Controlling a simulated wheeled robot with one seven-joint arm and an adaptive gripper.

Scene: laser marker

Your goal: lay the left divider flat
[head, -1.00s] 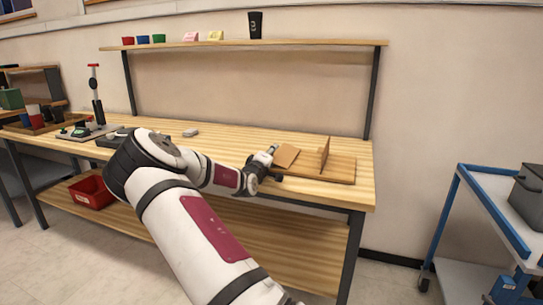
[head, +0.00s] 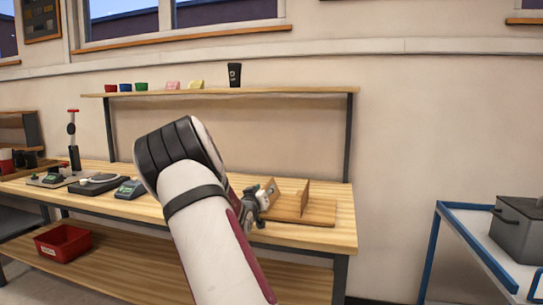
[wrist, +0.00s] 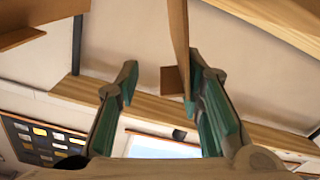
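The left divider (head: 269,192) is a thin brown board at the left end of the wooden base (head: 318,214) on the bench. It looks tilted, partly hidden by my gripper (head: 252,207). The right divider (head: 303,195) stands upright on the same base. In the wrist view, which looks upside down, my gripper (wrist: 163,72) is open with its fingers wide apart. The left divider (wrist: 179,35) shows nearly edge-on beside the inner side of the right-hand finger; I cannot tell if they touch. Brown boards (wrist: 35,15) show at the upper left.
A shelf (head: 210,93) with small cups and a black tumbler (head: 234,75) runs above the bench. Devices (head: 97,183) stand on the bench at left. A red bin (head: 62,242) sits below. A blue cart (head: 470,245) is at right.

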